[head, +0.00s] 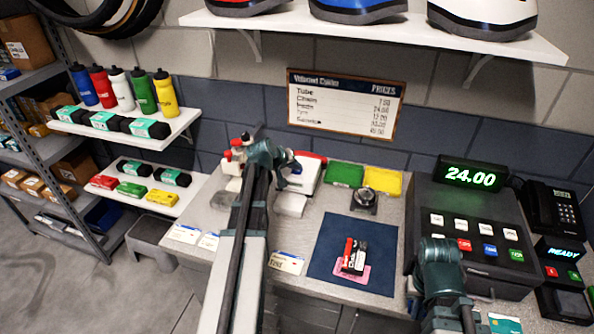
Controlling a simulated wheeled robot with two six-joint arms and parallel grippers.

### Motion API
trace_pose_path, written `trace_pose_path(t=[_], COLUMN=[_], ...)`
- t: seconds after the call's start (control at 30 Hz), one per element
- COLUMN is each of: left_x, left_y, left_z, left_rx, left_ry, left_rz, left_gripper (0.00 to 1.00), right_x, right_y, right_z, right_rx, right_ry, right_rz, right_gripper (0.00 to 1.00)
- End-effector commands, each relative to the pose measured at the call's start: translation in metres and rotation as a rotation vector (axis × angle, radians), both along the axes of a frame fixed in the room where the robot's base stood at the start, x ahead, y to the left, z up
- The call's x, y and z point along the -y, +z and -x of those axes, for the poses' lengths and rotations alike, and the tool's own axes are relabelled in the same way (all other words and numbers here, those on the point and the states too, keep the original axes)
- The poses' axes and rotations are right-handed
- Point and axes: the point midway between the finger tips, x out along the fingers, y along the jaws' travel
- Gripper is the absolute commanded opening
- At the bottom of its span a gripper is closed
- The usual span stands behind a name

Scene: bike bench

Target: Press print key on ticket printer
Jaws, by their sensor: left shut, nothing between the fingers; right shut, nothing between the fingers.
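My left gripper (284,164) is shut and empty over the back left of the counter, far from the printer.
The black cash register (480,205) reads 24.00 and stands left of the printer. A black telephone (552,206) is behind the printer. Green (343,174) and yellow (383,181) trays sit behind.

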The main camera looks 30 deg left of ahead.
Motion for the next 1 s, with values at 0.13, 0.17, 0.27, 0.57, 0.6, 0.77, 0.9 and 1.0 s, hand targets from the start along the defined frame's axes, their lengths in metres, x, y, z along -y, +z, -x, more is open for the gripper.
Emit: trace_pose_path(t=[0.13,0.17,0.27,0.57,0.6,0.77,0.9,1.0], left_x=[0.0,0.0,0.0,0.0,0.0,0.0,0.0,0.0], left_y=[-0.002,-0.002,-0.001,0.011,0.011,0.01,0.012,0.017], left_z=[0.0,0.0,0.0,0.0,0.0,0.0,0.0,0.0], left_rx=[0.0,0.0,0.0,0.0,0.0,0.0,0.0,0.0], left_ry=[0.0,0.0,0.0,0.0,0.0,0.0,0.0,0.0], left_rz=[0.0,0.0,0.0,0.0,0.0,0.0,0.0,0.0], left_gripper=[0.0,0.0,0.0,0.0,0.0,0.0,0.0,0.0], right_x=[0.0,0.0,0.0,0.0,0.0,0.0,0.0,0.0], right_y=[-0.002,-0.002,-0.001,0.011,0.011,0.01,0.012,0.017], right_z=[0.0,0.0,0.0,0.0,0.0,0.0,0.0,0.0], right_rx=[0.0,0.0,0.0,0.0,0.0,0.0,0.0,0.0], right_ry=[0.0,0.0,0.0,0.0,0.0,0.0,0.0,0.0], right_rz=[0.0,0.0,0.0,0.0,0.0,0.0,0.0,0.0], right_gripper=[0.0,0.0,0.0,0.0,0.0,0.0,0.0,0.0])
